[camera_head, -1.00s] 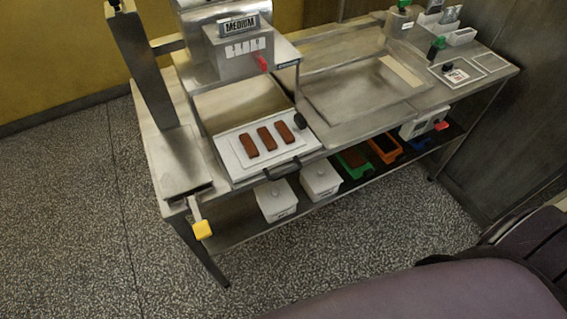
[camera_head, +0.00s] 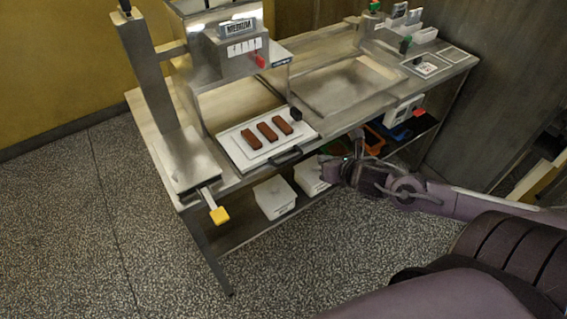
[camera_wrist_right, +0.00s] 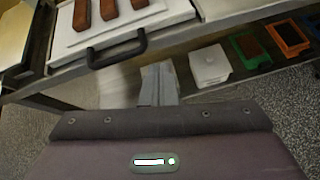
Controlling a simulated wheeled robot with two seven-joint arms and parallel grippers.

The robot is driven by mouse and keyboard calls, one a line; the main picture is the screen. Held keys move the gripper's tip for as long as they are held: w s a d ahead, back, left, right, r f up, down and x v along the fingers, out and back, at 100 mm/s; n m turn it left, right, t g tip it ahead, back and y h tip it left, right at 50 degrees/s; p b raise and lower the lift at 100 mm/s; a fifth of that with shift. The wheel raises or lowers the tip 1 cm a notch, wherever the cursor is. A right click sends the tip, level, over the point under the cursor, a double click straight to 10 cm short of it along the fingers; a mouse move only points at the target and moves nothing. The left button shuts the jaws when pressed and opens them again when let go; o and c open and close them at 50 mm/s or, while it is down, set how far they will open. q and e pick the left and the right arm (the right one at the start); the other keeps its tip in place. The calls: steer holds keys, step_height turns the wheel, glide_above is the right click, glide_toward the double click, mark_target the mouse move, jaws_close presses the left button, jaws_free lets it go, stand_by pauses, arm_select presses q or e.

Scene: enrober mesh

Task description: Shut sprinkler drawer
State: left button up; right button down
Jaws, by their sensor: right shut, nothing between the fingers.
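A white drawer tray (camera_head: 236,150) with a black handle (camera_head: 285,157) sits below the machine marked MEDIUM (camera_head: 237,45). Three brown bars (camera_head: 268,132) lie on it. The tray sits forward of the machine's housing, with its handle at the bench's front edge. My right gripper (camera_head: 328,168) is shut and empty, to the right of the handle and apart from it. In the right wrist view, the shut fingers (camera_wrist_right: 158,82) point toward the bench, below and right of the handle (camera_wrist_right: 116,48). My left gripper is not in view.
White lidded bins (camera_head: 274,196) stand on the lower shelf, with a green bin (camera_wrist_right: 251,48) and an orange bin (camera_wrist_right: 287,38) to their right. A yellow-ended lever (camera_head: 219,214) sticks out at the bench's left front. The speckled floor in front is clear.

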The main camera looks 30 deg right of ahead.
steer(key=a+r+n+y, duration=0.1)
steer(key=a+r+n, duration=0.2)
steer(key=a, duration=0.2)
glide_toward(286, 150)
steer(key=x, duration=0.4)
steer(key=shift+w+f, duration=0.15)
steer(key=shift+w, duration=0.1)
steer(key=shift+x, duration=0.85)
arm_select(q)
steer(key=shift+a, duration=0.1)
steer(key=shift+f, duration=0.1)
